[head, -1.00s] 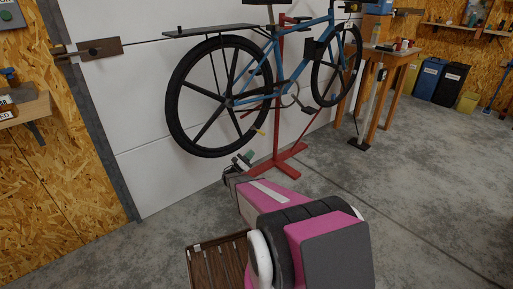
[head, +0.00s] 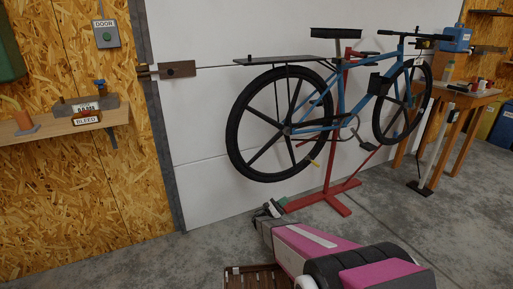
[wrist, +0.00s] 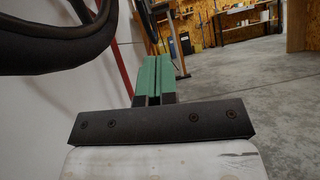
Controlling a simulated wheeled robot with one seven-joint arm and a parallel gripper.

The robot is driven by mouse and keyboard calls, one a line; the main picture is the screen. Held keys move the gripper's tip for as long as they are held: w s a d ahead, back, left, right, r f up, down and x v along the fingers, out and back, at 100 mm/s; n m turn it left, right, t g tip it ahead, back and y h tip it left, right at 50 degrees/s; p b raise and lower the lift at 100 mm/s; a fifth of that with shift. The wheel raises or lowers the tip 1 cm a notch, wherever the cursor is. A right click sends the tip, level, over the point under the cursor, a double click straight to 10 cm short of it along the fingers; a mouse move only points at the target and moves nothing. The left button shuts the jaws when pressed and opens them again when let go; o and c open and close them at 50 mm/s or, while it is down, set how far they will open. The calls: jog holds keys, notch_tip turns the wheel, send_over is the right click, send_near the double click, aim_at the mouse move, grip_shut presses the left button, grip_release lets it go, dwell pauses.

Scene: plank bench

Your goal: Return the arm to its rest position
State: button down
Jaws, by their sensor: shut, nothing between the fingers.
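My gripper (head: 274,208) is at the end of my pink and grey arm, low in the head view, in front of the white door and below the bicycle's rear wheel. In the wrist view my gripper (wrist: 152,80) shows its two green fingers side by side, shut with nothing between them. It touches nothing that I can see.
A blue bicycle (head: 335,112) hangs on a red stand (head: 331,180); its dark tyre (wrist: 60,45) is close at upper left in the wrist view. A wooden shelf (head: 60,128) is at left, a workbench (head: 465,97) at right. Concrete floor (head: 400,219) is open at right.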

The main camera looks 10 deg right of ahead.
jog(key=s+d+r+m+g+y, duration=0.3)
jog(key=s+m+g+y, duration=0.15)
jog(key=s, duration=0.25)
jog(key=s+d+r+m+g+y, duration=0.2)
jog(key=s+r+m+g+y, duration=0.2)
jog(key=s+m+y, duration=0.25)
jog(key=s+a+r+m+t+y, duration=0.2)
jog(key=s+a+r+m+y, duration=0.6)
jog(key=s+a+y, duration=0.2)
jog(key=shift+a+m+y, duration=0.4)
jog(key=shift+a+y, duration=0.65)
jog(key=shift+y, duration=0.25)
jog(key=shift+s, duration=0.1)
